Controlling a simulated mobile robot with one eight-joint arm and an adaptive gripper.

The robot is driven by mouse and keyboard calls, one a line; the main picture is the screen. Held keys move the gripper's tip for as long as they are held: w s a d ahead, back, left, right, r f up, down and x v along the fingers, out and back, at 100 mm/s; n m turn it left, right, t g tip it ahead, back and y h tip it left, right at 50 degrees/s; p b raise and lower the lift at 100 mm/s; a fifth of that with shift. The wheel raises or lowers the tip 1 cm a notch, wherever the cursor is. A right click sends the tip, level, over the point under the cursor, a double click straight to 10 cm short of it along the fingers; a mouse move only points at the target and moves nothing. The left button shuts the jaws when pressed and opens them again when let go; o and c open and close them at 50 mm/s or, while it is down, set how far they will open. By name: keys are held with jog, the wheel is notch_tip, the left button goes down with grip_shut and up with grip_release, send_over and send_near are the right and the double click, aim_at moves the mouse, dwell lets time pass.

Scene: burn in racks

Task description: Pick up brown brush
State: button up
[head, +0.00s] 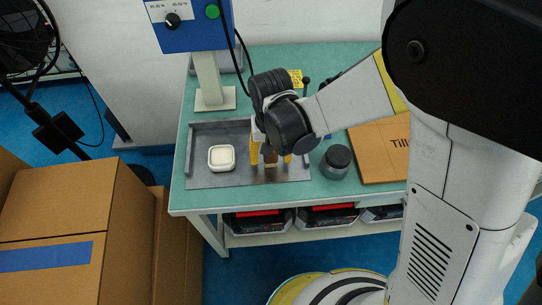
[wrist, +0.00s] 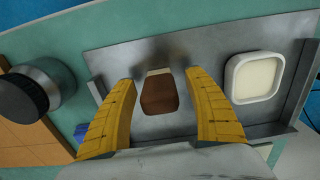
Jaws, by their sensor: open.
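The brown brush (wrist: 159,95) lies on a grey metal tray (wrist: 215,55) on the green table. In the wrist view it shows a brown body with a pale strip at its far end. My gripper (wrist: 160,78) is open, with its two yellow fingers to either side of the brush and gaps between. In the head view my gripper (head: 271,150) is over the right part of the tray, and the brush (head: 270,158) shows partly between the fingers. The arm hides part of it. I cannot tell the exact height of the fingertips above the tray.
A white square dish (head: 221,158) stands on the tray, left of my gripper in the head view. A dark-lidded jar (head: 336,161) stands right of the tray, beside a cardboard box (head: 380,150). A blue device on a post (head: 208,80) stands behind the tray.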

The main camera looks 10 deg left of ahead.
jog(key=c, duration=1.3)
jog(key=shift+r+p, duration=0.35)
jog(key=shift+p, duration=0.05)
grip_shut()
jog(key=r+p, duration=0.2)
jog(key=r, duration=0.2)
jog(key=shift+d, duration=0.2)
jog(key=d+r+p, duration=0.4)
jog(key=d+r, duration=0.2)
jog(key=d, duration=0.5)
jog(key=shift+w+d, duration=0.2)
jog(key=shift+w, duration=0.2)
